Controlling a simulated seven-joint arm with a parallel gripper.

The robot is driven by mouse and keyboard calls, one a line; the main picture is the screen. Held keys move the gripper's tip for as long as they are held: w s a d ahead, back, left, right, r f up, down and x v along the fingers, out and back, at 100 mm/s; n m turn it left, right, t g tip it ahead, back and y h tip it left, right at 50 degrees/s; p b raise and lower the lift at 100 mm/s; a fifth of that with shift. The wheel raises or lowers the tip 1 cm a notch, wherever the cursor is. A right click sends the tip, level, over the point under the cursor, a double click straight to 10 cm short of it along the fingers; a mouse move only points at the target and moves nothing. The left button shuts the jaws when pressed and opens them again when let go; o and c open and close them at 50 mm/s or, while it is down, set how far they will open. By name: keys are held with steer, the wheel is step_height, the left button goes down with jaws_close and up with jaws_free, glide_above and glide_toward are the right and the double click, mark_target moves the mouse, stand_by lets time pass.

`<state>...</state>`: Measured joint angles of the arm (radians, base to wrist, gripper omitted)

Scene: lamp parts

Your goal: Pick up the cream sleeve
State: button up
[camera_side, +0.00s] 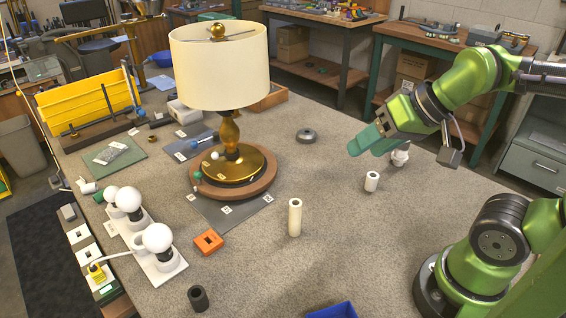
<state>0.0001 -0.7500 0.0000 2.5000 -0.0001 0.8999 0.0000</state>
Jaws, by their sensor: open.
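A tall cream sleeve (295,217) stands upright on the grey speckled table, right of the lamp's round base. Its top shows a dark hole. The gap between the fingers is hard to see from this side.
A lamp (229,140) with a cream shade stands on a wooden disc. A white fitting (400,156) is just below my gripper. An orange block (208,242), a dark sleeve (198,298) and a blue bin (333,311) are nearer. Table around the cream sleeve is clear.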

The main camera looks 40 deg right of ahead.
steer(key=m+g+h, duration=0.3)
steer(key=m, duration=3.1)
glide_toward(299, 206)
steer(key=shift+n, duration=0.3)
steer(key=shift+x, duration=6.4)
